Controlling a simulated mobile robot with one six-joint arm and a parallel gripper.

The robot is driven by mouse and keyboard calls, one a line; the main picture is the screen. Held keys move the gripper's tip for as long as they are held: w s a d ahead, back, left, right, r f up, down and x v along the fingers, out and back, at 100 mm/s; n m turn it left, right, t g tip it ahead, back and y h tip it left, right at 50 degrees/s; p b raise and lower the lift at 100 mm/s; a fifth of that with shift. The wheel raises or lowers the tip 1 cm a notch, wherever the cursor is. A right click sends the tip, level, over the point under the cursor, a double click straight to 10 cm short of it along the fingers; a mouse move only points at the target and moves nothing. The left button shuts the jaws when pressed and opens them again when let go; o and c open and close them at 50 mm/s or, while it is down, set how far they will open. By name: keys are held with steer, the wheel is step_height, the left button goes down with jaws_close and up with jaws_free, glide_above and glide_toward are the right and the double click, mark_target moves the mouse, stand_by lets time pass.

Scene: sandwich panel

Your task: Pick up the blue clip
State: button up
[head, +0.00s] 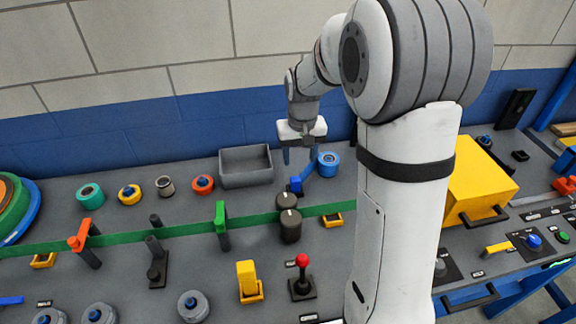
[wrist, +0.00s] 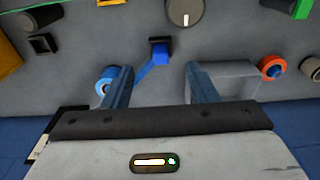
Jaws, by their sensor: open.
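The blue clip (head: 296,184) is a small blue block on a dark post near the back middle of the panel. In the wrist view the blue clip (wrist: 161,52) lies a little beyond the fingertips, roughly centred between them. A blue strap runs from it to a blue roll (head: 328,164). My gripper (head: 299,161) is open and empty, above and slightly behind the clip. In the wrist view the two fingers of my gripper (wrist: 160,75) are well apart, and neither visibly touches the clip. The clip's lower part is hard to make out.
A grey open bin (head: 246,167) stands left of the clip, and a dark knob (head: 290,226) stands just in front. A green strap (head: 185,229) crosses the panel past a green clip (head: 221,214). A yellow box (head: 478,180) is at right. My arm hides part of the panel.

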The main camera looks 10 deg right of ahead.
glide_above(296, 179)
steer(key=shift+g, duration=0.4)
steer(key=f, duration=0.7)
steer(key=shift+a+f, duration=0.2)
steer(key=shift+f, duration=0.2)
step_height(296, 179, down, 8)
steer(key=shift+d+f+p, duration=0.1)
steer(key=shift+d+p, duration=0.05)
steer(key=shift+p, duration=0.7)
jaws_close()
step_height(296, 179, up, 9)
steer(key=shift+w+r+b, duration=0.1)
steer(key=shift+r+b, duration=0.05)
steer(key=shift+b, duration=0.8)
steer(key=shift+r, duration=0.45)
steer(key=shift+r, duration=0.1)
